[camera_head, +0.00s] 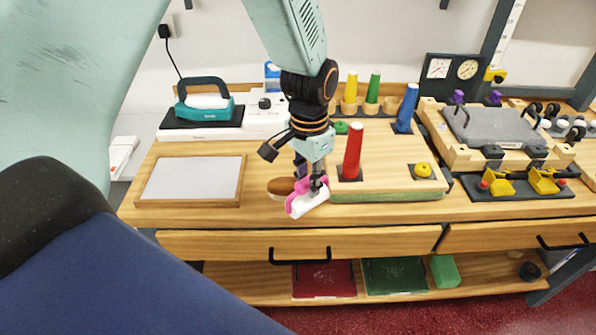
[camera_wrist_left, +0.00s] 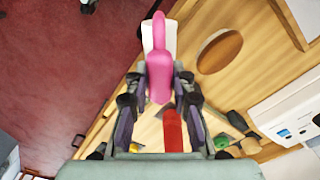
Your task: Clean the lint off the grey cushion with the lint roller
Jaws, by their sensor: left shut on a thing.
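The lint roller (camera_head: 307,203) has a pink handle and a white roll. My left gripper (camera_head: 316,181) is shut on its pink handle, low over the front of the wooden counter. In the left wrist view the pink handle (camera_wrist_left: 159,75) sits between the fingers (camera_wrist_left: 159,88), with the white roll beyond it. I cannot tell whether the roll touches the counter. A grey cushion-like pad (camera_head: 490,125) lies on a wooden frame at the right, well away from the roller. Lint on it is too small to make out. My right gripper is not in view.
A brown oval brush (camera_head: 281,187) lies just left of the roller. A red cone (camera_head: 352,152) stands close by on its right. A framed white panel (camera_head: 192,178) lies at left. Yellow clips (camera_head: 497,184) sit in front of the pad. A teal iron (camera_head: 205,102) stands behind.

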